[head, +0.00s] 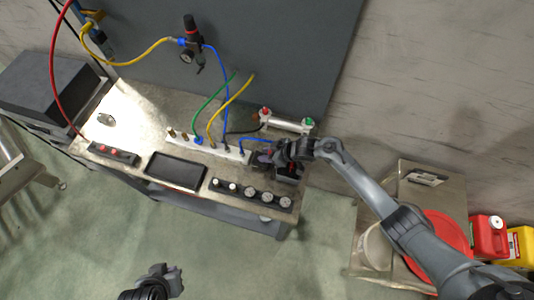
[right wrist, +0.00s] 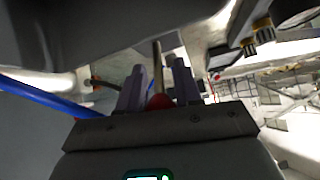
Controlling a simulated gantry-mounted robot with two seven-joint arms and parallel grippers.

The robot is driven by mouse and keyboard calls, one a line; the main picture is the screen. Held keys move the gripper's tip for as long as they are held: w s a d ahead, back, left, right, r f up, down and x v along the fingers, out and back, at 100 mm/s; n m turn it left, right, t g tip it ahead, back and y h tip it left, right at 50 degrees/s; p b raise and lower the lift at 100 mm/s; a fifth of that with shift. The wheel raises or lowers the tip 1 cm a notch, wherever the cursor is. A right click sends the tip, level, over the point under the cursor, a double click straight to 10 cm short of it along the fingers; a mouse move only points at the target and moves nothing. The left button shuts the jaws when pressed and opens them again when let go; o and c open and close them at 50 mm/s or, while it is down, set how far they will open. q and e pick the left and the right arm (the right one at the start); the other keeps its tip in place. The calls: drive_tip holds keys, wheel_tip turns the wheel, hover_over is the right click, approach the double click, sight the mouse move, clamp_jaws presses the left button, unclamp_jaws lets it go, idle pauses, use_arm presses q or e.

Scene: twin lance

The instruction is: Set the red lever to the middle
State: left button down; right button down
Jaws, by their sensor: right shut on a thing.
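The red lever shows in the right wrist view as a red ball knob (right wrist: 159,101) on a thin metal rod (right wrist: 158,66). The knob sits between the two fingers of my right gripper (right wrist: 159,84), close to the palm. The right gripper is shut on it. In the head view my right gripper (head: 268,157) is at the right end of the bench, over a dark block, and hides most of the lever there. I cannot tell the lever's exact angle. My left gripper (head: 170,276) is at the bottom of the head view, away from the bench, and its fingers are unclear.
A white manifold (head: 208,146) with coloured hoses runs along the bench beside my right gripper. A silver cylinder (head: 288,123) lies behind it. A row of gauges (head: 251,194) and a black tray (head: 175,170) are at the front. A blue hose (right wrist: 45,106) passes close to the right gripper.

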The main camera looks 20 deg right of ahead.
drive_tip(key=shift+a+r+p, duration=0.1)
drive_tip(key=shift+r+p, duration=0.15)
drive_tip(key=shift+p, duration=0.15)
drive_tip(key=g+h+p, duration=0.1)
drive_tip(key=w+a+h+p, duration=0.1)
drive_tip(key=p, duration=0.1)
drive_tip(key=shift+w+a+r+g, duration=0.15)
drive_tip(key=shift+a+r+g, duration=0.05)
drive_tip(key=shift+r+g, duration=0.2)
drive_tip(key=shift+w+a+f+g+h+p, duration=0.15)
drive_tip(key=shift+a+f+g+h+p, duration=0.15)
drive_tip(key=shift+h, duration=0.3)
drive_tip(key=shift+f+g+h, duration=0.15)
drive_tip(key=shift+g+h, duration=0.15)
drive_tip(key=shift+h, duration=0.1)
drive_tip(key=c, duration=0.9)
unclamp_jaws()
drive_tip(key=p+v, duration=0.2)
drive_tip(key=v, duration=0.8)
drive_tip(key=shift+d+r+p, duration=0.15)
drive_tip(key=shift+r+p, duration=0.15)
